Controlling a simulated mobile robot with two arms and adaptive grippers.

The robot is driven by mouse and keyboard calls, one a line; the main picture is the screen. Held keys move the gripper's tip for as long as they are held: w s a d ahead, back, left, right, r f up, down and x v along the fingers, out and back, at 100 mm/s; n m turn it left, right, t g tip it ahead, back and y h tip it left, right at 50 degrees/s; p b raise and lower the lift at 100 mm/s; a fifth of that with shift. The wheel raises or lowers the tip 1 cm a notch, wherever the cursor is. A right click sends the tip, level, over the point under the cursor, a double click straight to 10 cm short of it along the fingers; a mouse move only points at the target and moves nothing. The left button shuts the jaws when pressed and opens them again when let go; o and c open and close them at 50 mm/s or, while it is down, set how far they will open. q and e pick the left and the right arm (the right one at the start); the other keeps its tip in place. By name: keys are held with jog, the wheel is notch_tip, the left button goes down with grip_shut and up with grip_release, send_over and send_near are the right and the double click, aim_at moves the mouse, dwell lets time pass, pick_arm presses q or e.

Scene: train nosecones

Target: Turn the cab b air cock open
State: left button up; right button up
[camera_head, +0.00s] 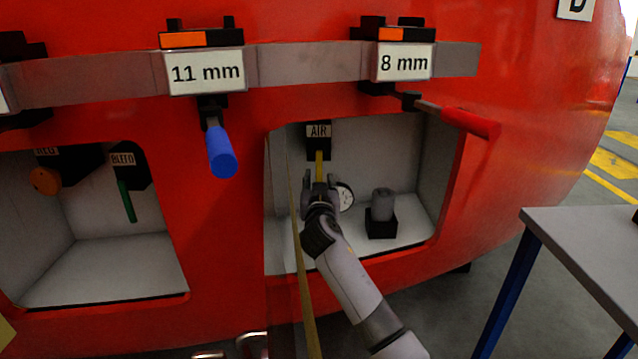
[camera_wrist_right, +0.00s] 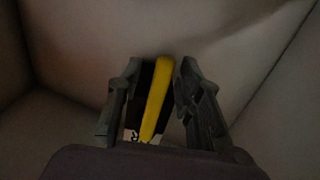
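The air cock is a black block labelled AIR (camera_head: 318,131) at the back of the right-hand recess in the red nosecone. Its yellow handle (camera_head: 319,160) hangs straight down. My right gripper (camera_head: 318,186) is inside the recess at the handle's lower part. In the right wrist view the yellow handle (camera_wrist_right: 156,98) stands slightly tilted between the fingers of my right gripper (camera_wrist_right: 160,70). The fingers are apart, with a visible gap to the handle on the right side. Whether the left finger touches it is unclear. My left gripper is not in view.
A round gauge (camera_head: 345,196) and a grey cylinder on a black base (camera_head: 381,212) stand right of my gripper. Blue (camera_head: 221,152) and red (camera_head: 470,122) handles project above. A grey table (camera_head: 590,245) stands at right.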

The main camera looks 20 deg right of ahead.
grip_shut()
dwell(0.4)
dwell(0.4)
